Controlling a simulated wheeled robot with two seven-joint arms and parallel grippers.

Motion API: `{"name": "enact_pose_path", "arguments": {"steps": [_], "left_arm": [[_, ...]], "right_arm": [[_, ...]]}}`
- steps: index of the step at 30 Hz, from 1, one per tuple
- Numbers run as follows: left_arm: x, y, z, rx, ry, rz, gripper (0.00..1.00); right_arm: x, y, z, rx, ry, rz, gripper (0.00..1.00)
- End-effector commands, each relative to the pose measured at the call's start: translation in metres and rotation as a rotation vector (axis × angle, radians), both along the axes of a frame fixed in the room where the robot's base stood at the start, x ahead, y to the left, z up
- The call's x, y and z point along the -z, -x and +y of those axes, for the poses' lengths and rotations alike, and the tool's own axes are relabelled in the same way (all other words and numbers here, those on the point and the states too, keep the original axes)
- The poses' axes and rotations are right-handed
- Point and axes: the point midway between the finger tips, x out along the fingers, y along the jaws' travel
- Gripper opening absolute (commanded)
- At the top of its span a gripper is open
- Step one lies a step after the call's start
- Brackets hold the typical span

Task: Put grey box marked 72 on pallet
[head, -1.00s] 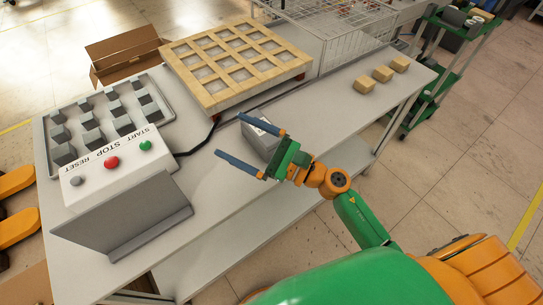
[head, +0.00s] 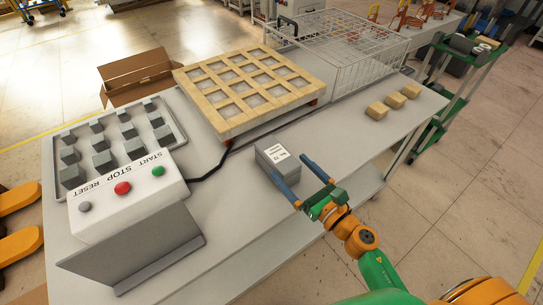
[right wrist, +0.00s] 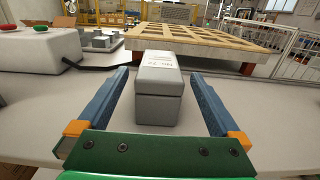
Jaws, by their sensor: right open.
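The grey box (head: 266,158) has a white label that reads No. 72 and sits on the grey table. It also shows in the right wrist view (right wrist: 158,90), upright and straight ahead between the fingers. My right gripper (head: 286,165) is open, its two blue fingers pointing at the box from the table's front side. In the right wrist view, the fingers (right wrist: 160,75) lie to either side of the box with gaps. The pallet (head: 236,112) is a pale wooden grid behind the box. My left gripper is not in view.
A white control box (head: 125,205) with a grey plate in front stands left, before a tray of grey blocks (head: 177,128). A wire basket (head: 370,62) stands right of the pallet. Several small tan blocks (head: 394,100) lie at the right. A black cable (head: 207,177) runs behind the box.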

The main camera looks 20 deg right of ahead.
Motion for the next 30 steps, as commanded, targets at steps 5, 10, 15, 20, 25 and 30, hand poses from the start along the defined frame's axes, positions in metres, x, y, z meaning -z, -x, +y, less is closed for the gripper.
{"name": "enact_pose_path", "arguments": {"steps": [5,10,15,20,25,30], "left_arm": [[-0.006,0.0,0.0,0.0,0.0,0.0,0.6],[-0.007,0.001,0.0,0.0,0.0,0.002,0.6],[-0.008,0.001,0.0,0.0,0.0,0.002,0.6],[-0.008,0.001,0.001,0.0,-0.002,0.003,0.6],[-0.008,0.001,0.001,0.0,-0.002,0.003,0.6],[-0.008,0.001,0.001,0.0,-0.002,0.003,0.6]], "right_arm": [[-0.001,-0.018,0.006,0.001,-0.001,-0.002,1.0],[0.007,-0.049,0.018,-0.001,-0.003,-0.002,1.0],[0.008,-0.067,0.024,-0.001,0.001,-0.001,1.0],[0.008,-0.067,0.024,-0.001,0.001,0.0,1.0],[0.008,-0.067,0.024,-0.001,0.001,0.0,0.59],[0.008,-0.067,0.024,-0.001,0.001,0.0,0.14]]}}
